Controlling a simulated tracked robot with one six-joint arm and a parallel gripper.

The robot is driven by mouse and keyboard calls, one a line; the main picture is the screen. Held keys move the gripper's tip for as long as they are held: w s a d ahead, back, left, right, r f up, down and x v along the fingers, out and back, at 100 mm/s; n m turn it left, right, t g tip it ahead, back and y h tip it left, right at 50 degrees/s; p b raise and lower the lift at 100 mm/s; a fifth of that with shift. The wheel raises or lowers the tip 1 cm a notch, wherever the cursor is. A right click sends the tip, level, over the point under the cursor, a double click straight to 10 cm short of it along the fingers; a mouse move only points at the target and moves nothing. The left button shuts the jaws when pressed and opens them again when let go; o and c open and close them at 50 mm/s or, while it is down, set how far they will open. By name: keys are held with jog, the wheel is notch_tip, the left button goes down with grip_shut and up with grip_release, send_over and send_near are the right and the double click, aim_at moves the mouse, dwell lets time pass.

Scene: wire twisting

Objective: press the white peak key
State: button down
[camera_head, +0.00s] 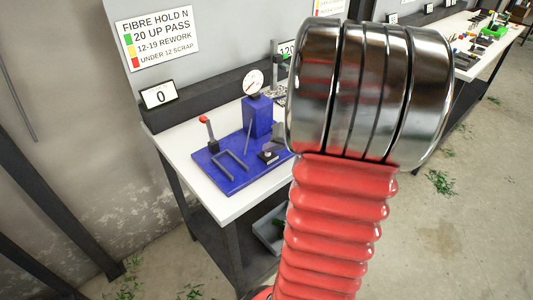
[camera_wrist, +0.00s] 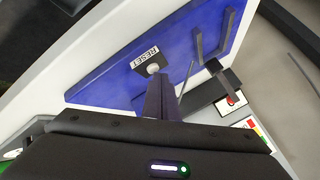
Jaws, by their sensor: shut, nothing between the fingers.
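In the head view the key (camera_head: 268,154) sits on a small dark box near the right of the blue plate (camera_head: 214,176). My gripper (camera_wrist: 154,84) points at the key in the wrist view, its dark fingers together and empty. The fingertips appear just below the key in the picture; I cannot tell whether they touch it.
A dial gauge (camera_head: 253,82) stands on a blue block (camera_head: 259,117) behind the key. A red-knobbed lever (camera_head: 207,130) and a dark U-shaped bracket (camera_head: 232,162) are to the left. The white table (camera_head: 225,207) is clear at the front.

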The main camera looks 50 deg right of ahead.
dwell(0.6)
jog(key=shift+r, duration=0.8)
jog(key=shift+r, duration=2.5)
